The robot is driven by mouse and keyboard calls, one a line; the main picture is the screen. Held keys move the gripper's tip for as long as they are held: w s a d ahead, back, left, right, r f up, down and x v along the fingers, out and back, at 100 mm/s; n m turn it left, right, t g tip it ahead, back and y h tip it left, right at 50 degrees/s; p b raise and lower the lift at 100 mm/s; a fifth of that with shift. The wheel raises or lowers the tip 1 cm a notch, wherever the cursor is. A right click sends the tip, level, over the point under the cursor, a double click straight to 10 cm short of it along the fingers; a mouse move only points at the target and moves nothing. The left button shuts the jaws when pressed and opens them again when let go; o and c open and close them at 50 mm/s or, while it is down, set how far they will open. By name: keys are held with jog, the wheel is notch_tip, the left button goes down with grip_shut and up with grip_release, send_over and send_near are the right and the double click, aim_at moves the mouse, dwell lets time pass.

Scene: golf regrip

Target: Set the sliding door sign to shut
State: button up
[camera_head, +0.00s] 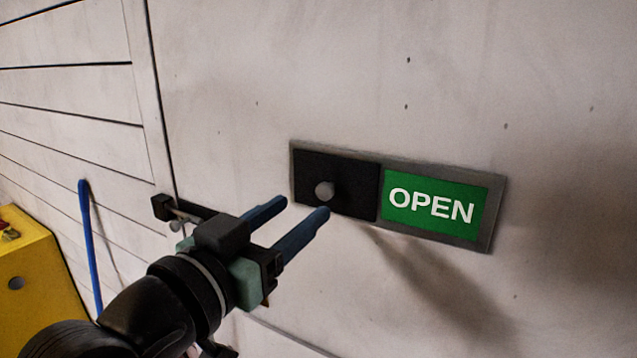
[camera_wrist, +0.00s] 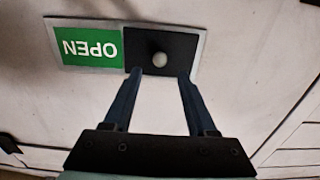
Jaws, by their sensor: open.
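The door sign is a grey metal frame (camera_head: 398,237) fixed on the pale wall. Its black sliding cover (camera_head: 352,174) sits at the left end, and the green OPEN panel (camera_head: 433,207) shows at the right. A round grey knob (camera_head: 324,191) sticks out of the cover. My gripper (camera_head: 300,208) is open and empty, with its blue fingers pointing at the cover. In the wrist view the knob (camera_wrist: 159,60) lies just beyond and between the two fingertips (camera_wrist: 160,74). The OPEN panel (camera_wrist: 90,47) appears upside down there. Whether the fingertips touch the cover is unclear.
The wall around the sign is clear. At the left stand a yellow object (camera_head: 38,285) and a blue stick (camera_head: 91,245) leaning on the slatted wall (camera_head: 70,95).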

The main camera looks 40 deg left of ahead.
aim_at(322, 193)
jog(key=p+x, duration=0.1)
jog(key=x, duration=0.3)
jog(key=shift+w+r, duration=0.15)
jog(key=shift+w+a, duration=0.15)
jog(key=shift+w, duration=0.45)
grip_shut()
dwell(0.8)
